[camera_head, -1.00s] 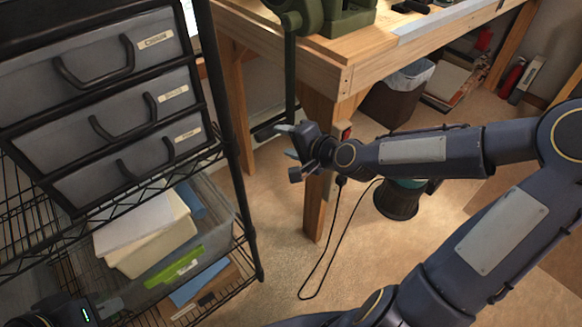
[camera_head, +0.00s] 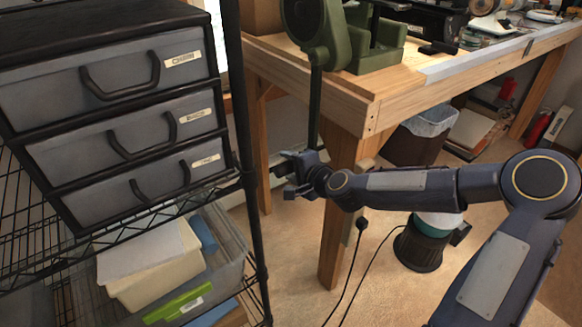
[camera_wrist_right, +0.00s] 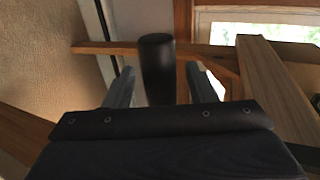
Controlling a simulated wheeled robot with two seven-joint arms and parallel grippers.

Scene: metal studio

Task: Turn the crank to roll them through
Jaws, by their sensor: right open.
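The green machine (camera_head: 335,40) stands on the near left corner of the wooden workbench. Its dark crank arm (camera_head: 315,105) hangs down past the bench edge. In the wrist view the black crank handle (camera_wrist_right: 157,65) shows between the two fingers of my right gripper (camera_wrist_right: 160,80). The gripper is open, with a gap on each side of the handle. In the head view my right gripper (camera_head: 282,168) is at the crank's lower end and hides much of the handle. My left gripper is not in view. I cannot see anything in the machine's rollers.
A wire shelf with grey drawers (camera_head: 110,85) and a clear bin (camera_head: 228,245) stands close at left. The workbench (camera_head: 385,95) and its leg (camera_head: 335,255) are beside my right arm. A waste bin (camera_head: 418,137) and a dark-and-green container (camera_head: 420,247) stand on the floor.

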